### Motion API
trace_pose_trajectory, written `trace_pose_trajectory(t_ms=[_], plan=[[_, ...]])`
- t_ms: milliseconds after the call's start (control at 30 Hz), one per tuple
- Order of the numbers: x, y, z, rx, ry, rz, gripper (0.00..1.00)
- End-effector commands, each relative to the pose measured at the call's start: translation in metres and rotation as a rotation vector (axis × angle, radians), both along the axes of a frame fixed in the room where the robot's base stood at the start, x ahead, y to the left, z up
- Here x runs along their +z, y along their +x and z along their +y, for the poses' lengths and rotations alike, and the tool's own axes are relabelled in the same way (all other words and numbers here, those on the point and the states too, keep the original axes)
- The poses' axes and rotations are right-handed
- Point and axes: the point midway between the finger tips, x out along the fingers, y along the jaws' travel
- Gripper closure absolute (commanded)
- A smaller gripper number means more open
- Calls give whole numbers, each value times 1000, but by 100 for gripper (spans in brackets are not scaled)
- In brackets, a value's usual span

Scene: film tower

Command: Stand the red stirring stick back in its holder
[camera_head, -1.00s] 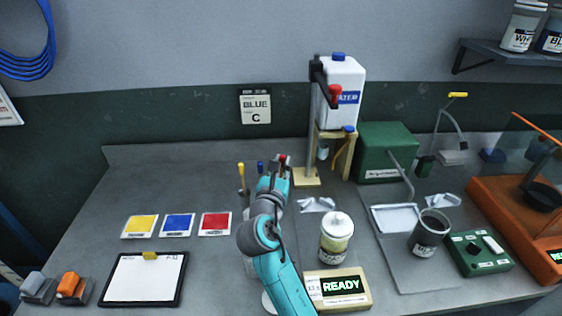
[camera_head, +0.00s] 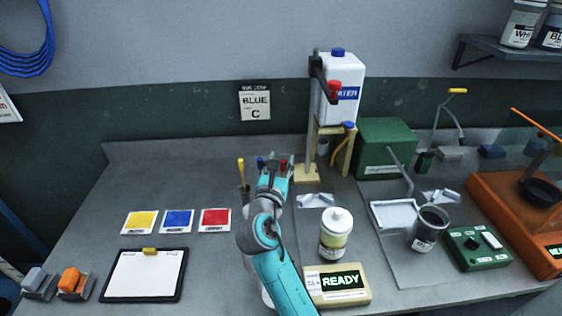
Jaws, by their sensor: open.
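The red stirring stick (camera_head: 283,165) shows only as a short red top beside the fingers of my gripper (camera_head: 277,163). Its lower part is hidden behind my gripper and arm, so I cannot tell whether it stands in a holder. My gripper is open, with its fingertips close around or beside the red top. A yellow stick (camera_head: 241,171) stands upright just left of my gripper, in a dark holder (camera_head: 243,189) partly covered by my arm. The tip of a blue stick (camera_head: 260,162) shows between the yellow and red ones.
A water tank (camera_head: 341,85) on a stand is close on the right. A lidded jar (camera_head: 335,232) and a READY display (camera_head: 338,286) stand right of my arm. Colour cards (camera_head: 178,222) and a clipboard (camera_head: 145,276) lie left. The back-left bench is clear.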

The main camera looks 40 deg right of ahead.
Motion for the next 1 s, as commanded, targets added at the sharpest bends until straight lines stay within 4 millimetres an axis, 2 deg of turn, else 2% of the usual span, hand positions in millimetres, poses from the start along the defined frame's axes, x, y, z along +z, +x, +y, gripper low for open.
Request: trace_pose_trajectory(t_ms=[400, 567, 733, 1000], plan=[[-5, -48, 58, 5, 0, 1, 56], [-6, -64, 76, 4, 1, 2, 56], [-6, -73, 86, 2, 1, 1, 56], [-6, -75, 87, 0, 1, 1, 56]])
